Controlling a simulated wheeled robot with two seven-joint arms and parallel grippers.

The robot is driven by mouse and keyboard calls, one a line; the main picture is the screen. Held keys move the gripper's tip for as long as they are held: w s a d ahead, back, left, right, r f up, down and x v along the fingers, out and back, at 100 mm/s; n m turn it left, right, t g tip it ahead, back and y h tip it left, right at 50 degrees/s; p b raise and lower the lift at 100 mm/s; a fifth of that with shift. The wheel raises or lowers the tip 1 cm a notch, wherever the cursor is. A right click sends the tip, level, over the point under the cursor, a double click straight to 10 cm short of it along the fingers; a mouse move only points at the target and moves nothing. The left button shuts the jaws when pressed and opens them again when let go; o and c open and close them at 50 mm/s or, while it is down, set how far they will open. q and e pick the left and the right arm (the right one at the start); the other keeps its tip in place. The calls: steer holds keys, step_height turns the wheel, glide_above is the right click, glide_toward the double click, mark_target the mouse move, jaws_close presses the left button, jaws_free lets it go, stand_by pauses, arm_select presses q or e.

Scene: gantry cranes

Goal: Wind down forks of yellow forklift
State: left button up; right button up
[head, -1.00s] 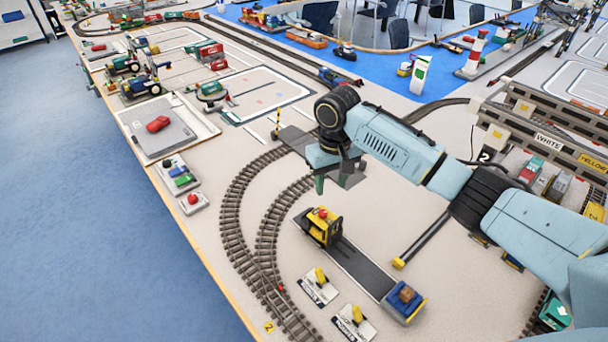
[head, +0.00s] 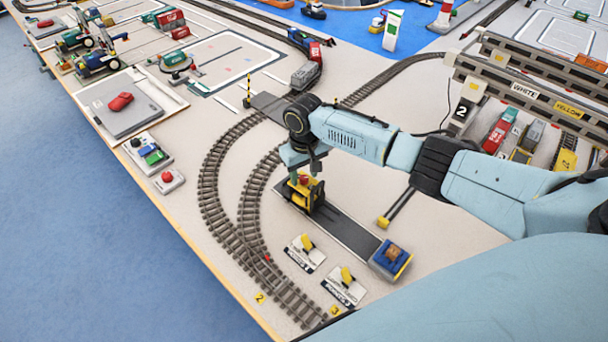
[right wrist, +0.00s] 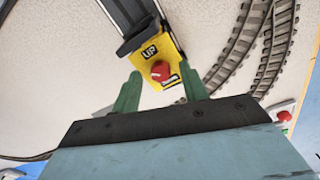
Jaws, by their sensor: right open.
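My right gripper (head: 296,172) is over the forklift, pointing down. In the right wrist view its green fingertips (right wrist: 160,88) are apart, one on each side of the knob's line, with nothing between them gripped. The forks are not clearly visible. My left gripper is not in view.
A blue box with a brown load (head: 391,260) stands at the strip's other end. Two white lever plates (head: 304,252) lie in front, beside curved rail track (head: 215,185). A yellow-tipped bar (head: 385,222) lies right of the strip. A gantry crane (head: 530,90) stands at the right.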

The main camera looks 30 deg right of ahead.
steer(key=shift+f, duration=0.35)
jaws_close()
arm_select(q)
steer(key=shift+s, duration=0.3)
